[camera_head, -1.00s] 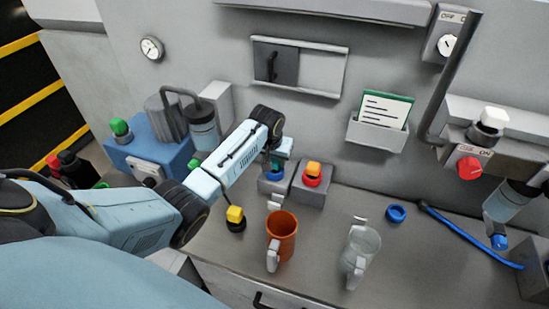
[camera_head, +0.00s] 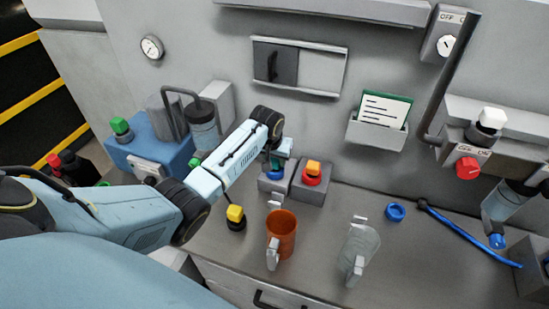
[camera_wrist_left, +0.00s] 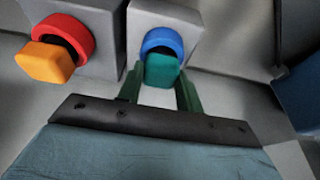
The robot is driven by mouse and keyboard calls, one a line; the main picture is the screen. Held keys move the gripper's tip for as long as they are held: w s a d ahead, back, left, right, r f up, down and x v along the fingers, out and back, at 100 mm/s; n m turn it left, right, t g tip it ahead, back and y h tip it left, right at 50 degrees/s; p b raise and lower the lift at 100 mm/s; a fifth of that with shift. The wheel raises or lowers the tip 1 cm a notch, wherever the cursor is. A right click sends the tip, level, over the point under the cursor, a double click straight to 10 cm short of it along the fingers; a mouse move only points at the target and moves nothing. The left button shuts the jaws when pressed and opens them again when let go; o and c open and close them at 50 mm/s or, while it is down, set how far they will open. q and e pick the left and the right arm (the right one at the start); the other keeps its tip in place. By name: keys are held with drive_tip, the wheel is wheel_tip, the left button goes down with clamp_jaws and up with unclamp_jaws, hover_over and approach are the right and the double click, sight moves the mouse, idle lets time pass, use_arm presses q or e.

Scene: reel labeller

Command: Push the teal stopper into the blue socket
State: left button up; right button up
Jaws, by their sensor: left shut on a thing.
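The teal stopper (camera_wrist_left: 163,71) is a small block between the green fingers of my left gripper (camera_wrist_left: 160,92) in the left wrist view. The blue socket (camera_wrist_left: 160,37) is a ring on a grey block. The stopper overlaps the lower part of the ring, with the dark opening showing above it. I cannot tell how deep it sits. In the head view my left gripper (camera_head: 279,160) reaches down over the blue socket (camera_head: 275,174) and partly hides the stopper. My right gripper is not in view.
A red socket (camera_head: 312,180) with an orange stopper (camera_head: 314,167) stands close beside. The wall rises just behind.

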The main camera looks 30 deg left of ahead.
use_arm(q)
drive_tip(key=shift+s+f+p, duration=0.1)
drive_tip(key=shift+f+p, duration=0.15)
drive_tip(key=shift+p, duration=0.3)
idle(0.9)
drive_tip(key=o, duration=1.1)
drive_tip(key=shift+r, duration=0.6)
drive_tip(key=p+v, duration=0.1)
drive_tip(key=v, duration=1.1)
drive_tip(key=shift+s+r, duration=0.1)
